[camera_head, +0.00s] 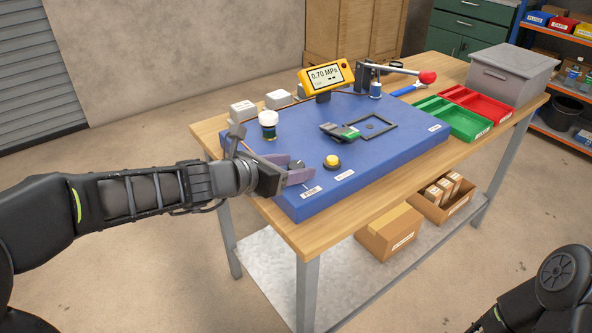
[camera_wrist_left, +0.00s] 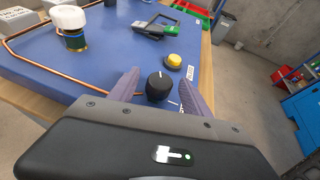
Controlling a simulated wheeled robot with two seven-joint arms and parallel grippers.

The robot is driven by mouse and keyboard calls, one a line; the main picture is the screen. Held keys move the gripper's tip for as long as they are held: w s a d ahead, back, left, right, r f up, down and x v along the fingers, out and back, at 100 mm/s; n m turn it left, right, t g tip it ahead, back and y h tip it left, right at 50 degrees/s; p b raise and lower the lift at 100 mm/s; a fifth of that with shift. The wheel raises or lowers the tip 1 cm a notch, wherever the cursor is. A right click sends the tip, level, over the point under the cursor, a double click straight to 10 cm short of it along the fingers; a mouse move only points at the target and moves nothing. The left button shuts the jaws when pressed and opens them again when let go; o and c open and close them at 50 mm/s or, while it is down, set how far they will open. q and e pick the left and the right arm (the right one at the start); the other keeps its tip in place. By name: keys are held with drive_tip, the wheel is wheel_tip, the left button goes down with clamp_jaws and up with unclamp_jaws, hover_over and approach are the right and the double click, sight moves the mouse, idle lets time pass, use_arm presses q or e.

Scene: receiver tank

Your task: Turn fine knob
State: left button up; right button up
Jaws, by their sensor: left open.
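The fine knob is a black round knob (camera_wrist_left: 158,87) with a light pointer line, on the front left part of the blue panel (camera_head: 385,148). My left gripper (camera_wrist_left: 164,82) is open, with one purple finger on each side of the knob in the left wrist view. I cannot tell whether either finger touches it. In the head view the left gripper (camera_head: 291,168) is low at the panel's front left corner and partly hides the knob. The yellow gauge (camera_head: 325,76) at the back reads 0.70 MPa. My right gripper is out of view.
A yellow button (camera_head: 332,161) is right of the knob. A white-capped fitting (camera_head: 268,123) and copper tube stand behind. A green-and-black device (camera_head: 340,131), black frame (camera_head: 372,126) and red-tipped lever (camera_head: 427,77) are farther off. Green (camera_head: 455,119) and red trays lie right.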

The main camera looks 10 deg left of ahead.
use_arm(q)
drive_tip(key=shift+w+d+f, duration=0.25)
drive_tip(key=shift+w+d, duration=0.05)
drive_tip(key=shift+w, duration=0.2)
clamp_jaws()
idle(0.3)
